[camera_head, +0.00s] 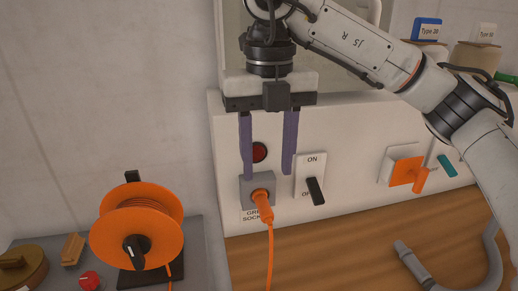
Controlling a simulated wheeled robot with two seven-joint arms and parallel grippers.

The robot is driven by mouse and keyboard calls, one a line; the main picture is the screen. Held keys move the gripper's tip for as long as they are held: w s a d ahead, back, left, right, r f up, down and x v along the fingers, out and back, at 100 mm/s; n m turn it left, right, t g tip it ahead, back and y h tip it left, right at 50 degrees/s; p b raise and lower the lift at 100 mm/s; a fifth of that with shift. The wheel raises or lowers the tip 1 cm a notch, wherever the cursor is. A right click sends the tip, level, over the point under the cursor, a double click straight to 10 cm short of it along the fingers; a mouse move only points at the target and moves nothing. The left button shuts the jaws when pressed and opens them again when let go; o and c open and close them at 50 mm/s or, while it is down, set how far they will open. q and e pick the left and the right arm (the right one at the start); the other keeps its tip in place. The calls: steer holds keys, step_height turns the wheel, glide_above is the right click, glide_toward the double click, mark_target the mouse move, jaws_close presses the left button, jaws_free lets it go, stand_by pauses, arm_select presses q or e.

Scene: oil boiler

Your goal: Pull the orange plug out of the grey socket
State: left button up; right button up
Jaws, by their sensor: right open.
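The orange plug (262,203) sits in the grey socket (247,186) on the white panel. An orange cable (270,255) hangs down from the plug. My right gripper (267,176) points downward with its two purple fingers apart and nothing between them. Its fingertips are in front of the panel, with the left one overlapping the socket's upper left part in the picture and the right one to the right above the plug. I cannot tell how far the fingers are from the panel. My left gripper does not show.
A black-handled ON/OFF switch (315,190) is close right of the socket. A red round light (259,152) is above it. An orange cable reel (137,225) stands at the lower left. A grey pipe (420,265) is over the wooden surface (330,250).

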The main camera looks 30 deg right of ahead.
mark_target(267, 212)
step_height(267, 212, down, 10)
steer(key=shift+r, duration=0.1)
steer(key=shift+s, duration=0.1)
stand_by(0.3)
jaws_close()
steer(key=shift+s, duration=0.1)
steer(key=shift+s+a+b, duration=0.2)
steer(key=shift+s, duration=0.6)
steer(key=shift+s+a+b, duration=0.2)
steer(key=shift+s+a, duration=0.05)
steer(key=shift+s, duration=0.6)
steer(key=shift+s+a+b, duration=0.2)
steer(key=shift+s, duration=0.6)
